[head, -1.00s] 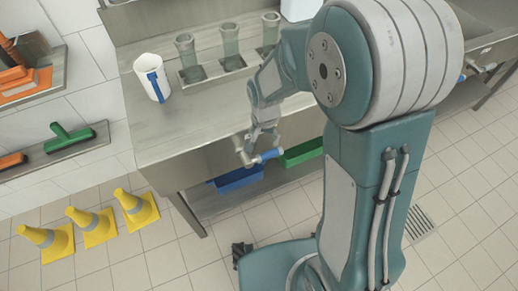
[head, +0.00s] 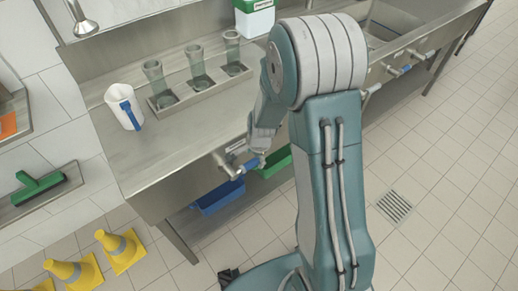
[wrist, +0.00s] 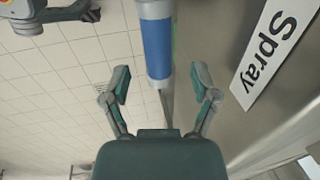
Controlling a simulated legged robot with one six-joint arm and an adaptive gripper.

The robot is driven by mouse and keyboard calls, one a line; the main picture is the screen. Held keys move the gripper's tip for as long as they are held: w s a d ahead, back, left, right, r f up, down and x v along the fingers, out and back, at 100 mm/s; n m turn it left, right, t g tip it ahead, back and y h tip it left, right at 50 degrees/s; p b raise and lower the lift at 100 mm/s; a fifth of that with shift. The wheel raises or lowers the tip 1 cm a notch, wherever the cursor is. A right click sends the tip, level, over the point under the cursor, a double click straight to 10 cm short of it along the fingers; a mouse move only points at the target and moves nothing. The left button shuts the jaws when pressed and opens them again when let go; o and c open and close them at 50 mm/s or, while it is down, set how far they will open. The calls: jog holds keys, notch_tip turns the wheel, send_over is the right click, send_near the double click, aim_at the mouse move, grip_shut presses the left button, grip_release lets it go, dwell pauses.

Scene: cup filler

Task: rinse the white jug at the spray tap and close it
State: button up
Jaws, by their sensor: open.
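The white jug (head: 121,106) with a blue handle stands upright on the steel counter at the left in the head view. The spray tap valve (head: 238,166) sticks out of the counter's front, with a blue lever sleeve; that sleeve (wrist: 156,50) also fills the top middle of the wrist view, beside the label "Spray" (wrist: 268,48). My gripper (wrist: 161,88) is open and empty, with the lever's lower end between and beyond its spread fingers. I cannot tell that they touch it. In the head view my arm hides much of the gripper.
Several glass cups (head: 198,68) stand in a steel rack right of the jug. A metal spout (head: 86,28) hangs at the upper left. Blue (head: 219,197) and green (head: 275,163) bins sit under the counter. Yellow cones (head: 122,250) stand on the floor at left.

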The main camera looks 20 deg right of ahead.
jog(key=shift+w+a+f, duration=0.1)
jog(key=shift+f, duration=0.4)
jog(key=shift+w+a+f, duration=0.1)
jog(key=shift+f, duration=0.35)
jog(key=shift+d+f, duration=0.2)
jog(key=shift+f, duration=0.05)
jog(key=shift+d, duration=0.45)
jog(key=shift+a, duration=0.35)
grip_shut()
jog(key=shift+w, duration=0.1)
jog(key=shift+d+f, duration=0.1)
